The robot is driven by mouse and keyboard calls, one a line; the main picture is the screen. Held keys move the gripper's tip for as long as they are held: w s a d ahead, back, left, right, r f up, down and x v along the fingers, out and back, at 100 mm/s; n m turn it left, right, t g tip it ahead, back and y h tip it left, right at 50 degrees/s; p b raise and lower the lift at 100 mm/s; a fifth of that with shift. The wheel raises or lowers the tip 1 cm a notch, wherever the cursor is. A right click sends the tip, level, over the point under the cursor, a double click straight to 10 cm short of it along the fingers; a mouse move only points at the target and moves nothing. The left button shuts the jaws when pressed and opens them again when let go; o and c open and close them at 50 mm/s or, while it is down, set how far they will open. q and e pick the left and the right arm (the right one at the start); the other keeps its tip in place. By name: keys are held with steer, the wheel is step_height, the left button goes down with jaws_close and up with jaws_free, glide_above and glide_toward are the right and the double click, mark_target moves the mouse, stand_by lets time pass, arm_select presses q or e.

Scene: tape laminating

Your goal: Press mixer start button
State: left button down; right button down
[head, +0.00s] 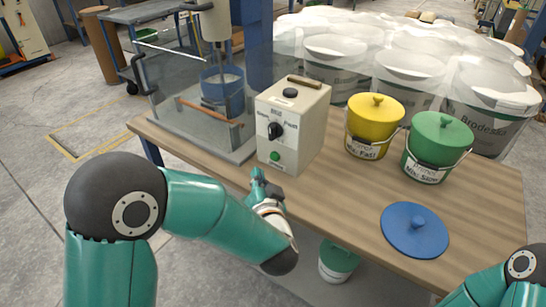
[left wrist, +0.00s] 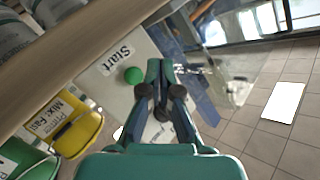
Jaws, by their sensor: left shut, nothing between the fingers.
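The mixer control box (head: 292,120) is a beige box on the table. It has a black knob (head: 274,131) and a green start button (head: 275,156) low on its front. In the left wrist view the green button (left wrist: 133,75) shows beside the "Start" label (left wrist: 118,60). My left gripper (head: 257,174) is shut and empty, just in front of and slightly below the button. In the left wrist view its fingertips (left wrist: 160,66) are beside the button; contact cannot be told. The mixer (head: 222,85) holds a blue bucket behind clear panels. My right gripper is out of view.
A yellow bucket (head: 374,125) and a green bucket (head: 437,147) with lids stand right of the box. A blue lid (head: 414,230) lies near the table's (head: 350,205) front edge. Another green-lidded bucket (head: 338,260) is below the table. Wrapped white drums stand behind.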

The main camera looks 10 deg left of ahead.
mark_target(275, 157)
arm_select(q)
steer(key=shift+w+d+p, duration=0.2)
steer(key=shift+w+d, duration=0.15)
steer(key=shift+w, duration=0.55)
steer(key=shift+w+d+p, duration=0.15)
steer(key=shift+w+d, duration=0.15)
steer(key=shift+w, duration=0.55)
steer(key=shift+w, duration=0.1)
steer(key=shift+w+d+r, duration=0.1)
steer(key=shift+w, duration=0.05)
steer(key=shift+w+p, duration=0.1)
steer(key=shift+p, duration=0.2)
